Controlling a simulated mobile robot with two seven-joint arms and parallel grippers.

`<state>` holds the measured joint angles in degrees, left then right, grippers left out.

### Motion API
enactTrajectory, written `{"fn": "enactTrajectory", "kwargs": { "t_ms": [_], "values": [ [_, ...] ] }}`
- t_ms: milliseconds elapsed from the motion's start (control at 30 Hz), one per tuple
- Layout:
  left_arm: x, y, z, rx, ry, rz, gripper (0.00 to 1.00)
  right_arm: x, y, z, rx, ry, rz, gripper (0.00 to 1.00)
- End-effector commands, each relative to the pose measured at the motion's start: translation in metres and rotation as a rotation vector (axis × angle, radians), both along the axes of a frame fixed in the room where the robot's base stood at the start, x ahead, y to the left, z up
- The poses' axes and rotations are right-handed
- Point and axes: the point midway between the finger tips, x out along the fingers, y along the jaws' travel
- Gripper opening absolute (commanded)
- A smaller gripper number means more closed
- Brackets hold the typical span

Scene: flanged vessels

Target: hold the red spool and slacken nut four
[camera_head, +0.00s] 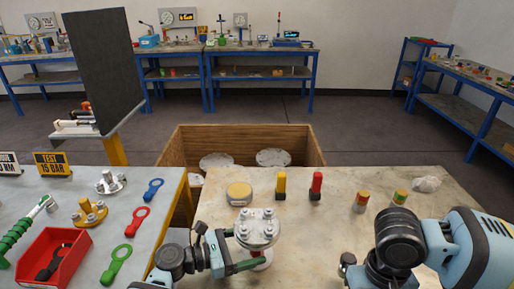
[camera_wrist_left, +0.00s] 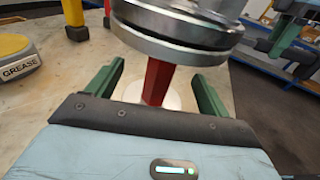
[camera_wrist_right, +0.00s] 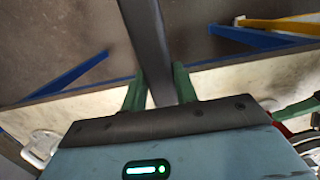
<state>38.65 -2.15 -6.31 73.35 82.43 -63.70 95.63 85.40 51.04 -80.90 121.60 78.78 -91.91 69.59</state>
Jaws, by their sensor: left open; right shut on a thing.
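The red spool stands upright on the right-hand worktop, its flange (camera_head: 257,226) carrying several nuts on top in the head view. Its red stem (camera_wrist_left: 157,82) shows below the flange in the left wrist view. My left gripper (camera_wrist_left: 157,88) is open, with one green finger on each side of the stem, apart from it. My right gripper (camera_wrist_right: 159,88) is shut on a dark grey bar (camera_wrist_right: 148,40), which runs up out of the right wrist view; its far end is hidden. I cannot tell which nut is number four.
A grease tin (camera_head: 239,193), a yellow bottle (camera_head: 281,185) and a red bottle (camera_head: 316,186) stand behind the spool. A wooden crate (camera_head: 240,135) stands behind.

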Motion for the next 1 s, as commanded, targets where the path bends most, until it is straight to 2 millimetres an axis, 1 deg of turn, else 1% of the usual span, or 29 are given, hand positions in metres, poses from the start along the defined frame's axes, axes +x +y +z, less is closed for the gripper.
{"fn": "enactTrajectory", "kwargs": {
  "t_ms": [33, 200, 533, 1000],
  "values": [
    [0.0009, -0.0043, -0.0011, -0.001, 0.002, -0.002, 0.80, 0.0001, 0.0002, -0.0008, 0.001, 0.000, 0.000, 0.02],
    [0.0034, -0.0105, -0.0018, 0.001, 0.001, -0.001, 0.80, -0.0002, 0.0002, -0.0023, 0.001, 0.002, 0.000, 0.02],
    [0.0040, -0.0119, -0.0015, 0.001, 0.000, 0.000, 0.80, -0.0002, 0.0002, -0.0023, 0.001, 0.002, 0.000, 0.02],
    [0.0038, -0.0117, -0.0018, 0.001, 0.001, -0.001, 0.18, -0.0002, 0.0002, -0.0023, 0.001, 0.003, 0.000, 0.02]
  ]
}}
